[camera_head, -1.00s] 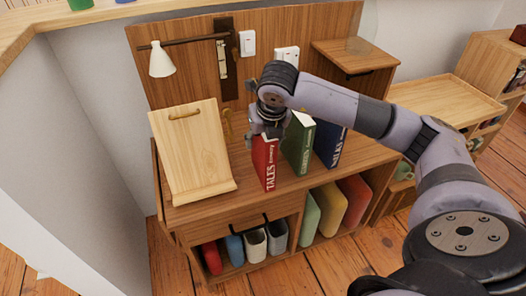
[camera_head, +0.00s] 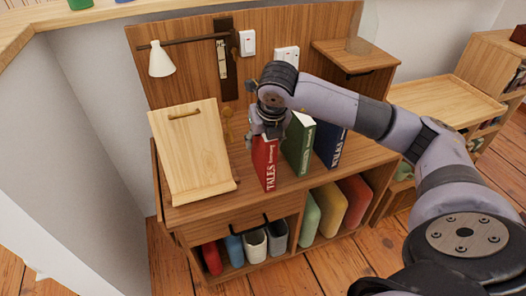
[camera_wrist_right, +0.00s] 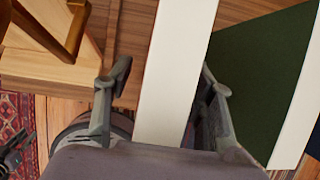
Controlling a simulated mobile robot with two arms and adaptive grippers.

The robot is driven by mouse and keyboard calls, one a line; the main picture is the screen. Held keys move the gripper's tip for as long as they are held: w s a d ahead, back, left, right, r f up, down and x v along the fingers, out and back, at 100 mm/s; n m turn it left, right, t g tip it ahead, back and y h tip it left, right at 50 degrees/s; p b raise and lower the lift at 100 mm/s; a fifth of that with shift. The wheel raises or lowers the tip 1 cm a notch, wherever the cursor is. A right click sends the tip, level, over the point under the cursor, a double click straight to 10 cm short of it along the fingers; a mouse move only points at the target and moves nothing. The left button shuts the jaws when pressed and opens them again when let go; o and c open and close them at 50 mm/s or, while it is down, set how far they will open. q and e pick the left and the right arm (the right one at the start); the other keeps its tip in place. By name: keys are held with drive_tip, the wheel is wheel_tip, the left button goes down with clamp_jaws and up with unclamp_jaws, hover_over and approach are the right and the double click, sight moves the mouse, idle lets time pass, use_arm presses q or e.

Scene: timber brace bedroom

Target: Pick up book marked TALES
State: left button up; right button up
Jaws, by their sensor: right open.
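The red book marked TALES (camera_head: 264,168) stands upright on the desk, its spine facing the front. My right gripper (camera_head: 267,128) is above its top edge, pointing down, and hides part of it. In the right wrist view the open fingers (camera_wrist_right: 165,74) lie on either side of the book's white page block (camera_wrist_right: 175,65). My left gripper is not in the head view.
A green book (camera_head: 298,147) stands close to the right of the red one, also in the right wrist view (camera_wrist_right: 255,75). A blue book (camera_head: 327,148) is beyond it. A wooden stand (camera_head: 192,150) is to the left. A lamp (camera_head: 161,60) hangs behind.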

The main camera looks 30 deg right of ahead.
drive_tip(key=shift+f, duration=0.1)
idle(0.3)
idle(0.3)
clamp_jaws()
idle(0.5)
